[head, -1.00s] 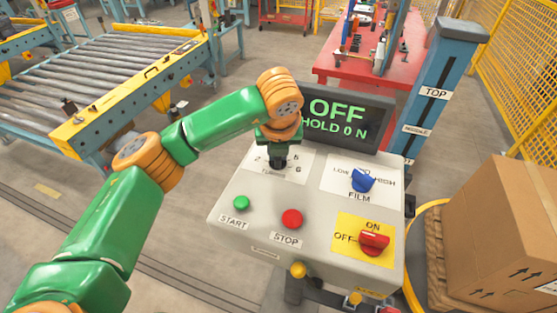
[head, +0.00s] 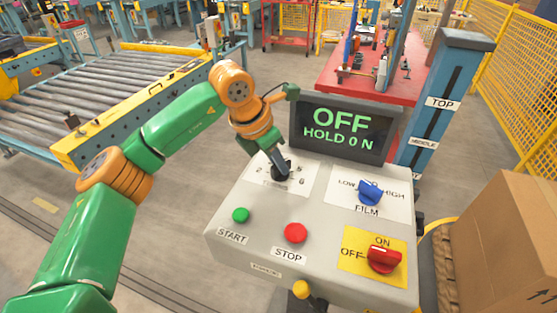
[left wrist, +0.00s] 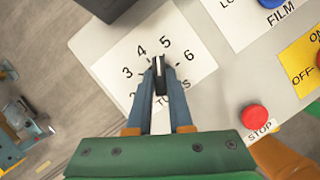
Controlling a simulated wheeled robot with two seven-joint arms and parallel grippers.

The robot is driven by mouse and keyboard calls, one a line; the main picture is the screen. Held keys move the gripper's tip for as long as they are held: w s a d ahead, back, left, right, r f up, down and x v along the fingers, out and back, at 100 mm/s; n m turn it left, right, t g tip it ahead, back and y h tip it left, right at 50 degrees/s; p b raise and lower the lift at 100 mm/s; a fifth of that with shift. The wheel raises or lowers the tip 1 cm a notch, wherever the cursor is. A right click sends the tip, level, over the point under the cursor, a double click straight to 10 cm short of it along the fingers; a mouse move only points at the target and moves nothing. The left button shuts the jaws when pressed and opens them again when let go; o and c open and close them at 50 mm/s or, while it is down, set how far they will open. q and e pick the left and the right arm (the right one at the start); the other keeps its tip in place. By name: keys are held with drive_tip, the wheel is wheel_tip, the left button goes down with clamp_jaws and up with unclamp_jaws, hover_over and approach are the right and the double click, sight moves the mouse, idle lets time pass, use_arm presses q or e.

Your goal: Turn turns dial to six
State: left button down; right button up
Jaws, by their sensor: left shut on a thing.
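The turns dial is a black knob (left wrist: 160,68) on a white plate (left wrist: 112,65) with numbers up to 6, on the grey control box. In the left wrist view its white line points up, close to the 5 and short of the 6. My left gripper (left wrist: 160,75) is shut on the knob, one blue finger on each side. In the head view my left gripper (head: 280,166) comes down to the dial tilted from the upper left and hides much of its numbers. My right gripper is not in view.
On the same box are a green start button (head: 240,215), a red stop button (head: 295,233), a blue film knob (head: 370,192) and a red on-off switch (head: 384,259). The screen (head: 343,131) behind reads OFF, HOLD 0 N. A cardboard box (head: 505,235) stands at right.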

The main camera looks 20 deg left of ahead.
use_arm(q)
drive_tip(key=m, duration=0.1)
drive_tip(key=m+p, duration=0.1)
drive_tip(key=shift+w+a+r+m+g+h, duration=0.1)
drive_tip(key=shift+r+m+g+h, duration=0.2)
drive_tip(key=shift+m+g+h, duration=0.1)
drive_tip(key=m+g+p, duration=0.1)
drive_tip(key=m+p, duration=0.2)
drive_tip(key=shift+w+h, duration=0.1)
drive_tip(key=shift+h, duration=0.3)
drive_tip(key=m+g+p, duration=0.1)
drive_tip(key=m+p, duration=0.1)
drive_tip(key=m, duration=0.1)
drive_tip(key=shift+w+f+m+g+p, duration=0.15)
drive_tip(key=shift+m+g+p, duration=0.35)
drive_tip(key=shift+m, duration=0.9)
drive_tip(key=c, duration=0.8)
unclamp_jaws()
drive_tip(key=shift+f, duration=0.1)
